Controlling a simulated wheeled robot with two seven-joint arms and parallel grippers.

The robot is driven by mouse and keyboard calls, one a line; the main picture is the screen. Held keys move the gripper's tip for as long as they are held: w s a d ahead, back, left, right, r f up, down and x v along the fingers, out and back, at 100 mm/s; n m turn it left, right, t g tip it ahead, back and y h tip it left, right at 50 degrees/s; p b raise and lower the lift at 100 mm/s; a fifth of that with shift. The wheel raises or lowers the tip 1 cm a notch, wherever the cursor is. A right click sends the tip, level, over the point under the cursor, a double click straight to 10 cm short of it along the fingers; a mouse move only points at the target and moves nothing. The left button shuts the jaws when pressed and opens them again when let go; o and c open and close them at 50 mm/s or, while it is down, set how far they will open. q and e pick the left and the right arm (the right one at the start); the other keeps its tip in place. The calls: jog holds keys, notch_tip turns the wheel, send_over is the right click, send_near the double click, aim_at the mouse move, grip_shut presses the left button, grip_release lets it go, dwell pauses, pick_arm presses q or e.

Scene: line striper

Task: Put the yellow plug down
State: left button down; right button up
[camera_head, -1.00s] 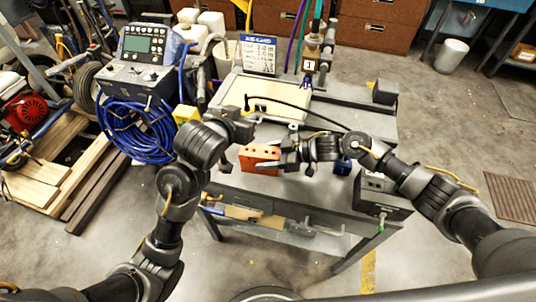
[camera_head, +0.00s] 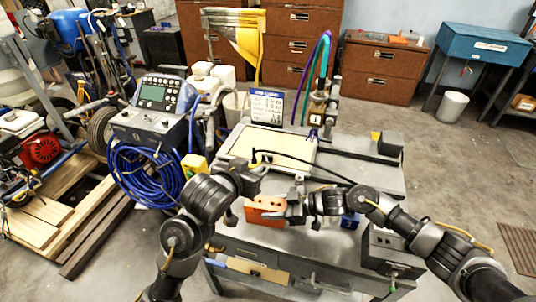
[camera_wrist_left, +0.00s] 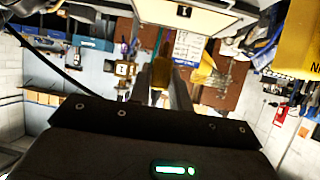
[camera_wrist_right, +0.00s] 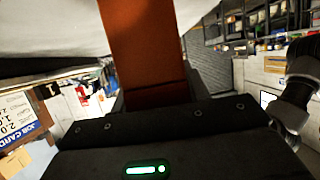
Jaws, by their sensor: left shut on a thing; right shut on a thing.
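My left gripper (camera_head: 258,172) is shut on the yellow plug (camera_wrist_left: 161,72), which shows between its fingers in the left wrist view. In the head view this gripper is at the front edge of the pale panel (camera_head: 240,148), and the plug is too small to make out clearly. A black cable (camera_head: 308,164) arcs from near this gripper to the right. My right gripper (camera_head: 288,207) is shut on the orange block (camera_head: 264,211), a block with holes in its face. The block also fills the upper middle of the right wrist view (camera_wrist_right: 145,50).
The grey bench (camera_head: 330,240) carries the panel, a sign (camera_head: 266,106) behind it and a dark box (camera_head: 389,143) at the back right. A yellow box (camera_head: 194,164) and a coiled blue hose (camera_head: 150,178) are left of my left arm. The bench's right part has free room.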

pick_arm(q)
jog(key=w+a+f+n+y, duration=0.1)
jog(key=w+a+f, duration=0.4)
jog(key=a+f, duration=0.55)
jog(key=shift+w+d+f, duration=0.1)
jog(key=shift+d+f, duration=0.05)
jog(key=shift+f, duration=2.25)
jog(key=shift+w+d+f, duration=0.1)
jog(key=shift+f, duration=2.25)
jog(key=c, duration=1.3)
grip_release()
jog(key=shift+f, duration=0.15)
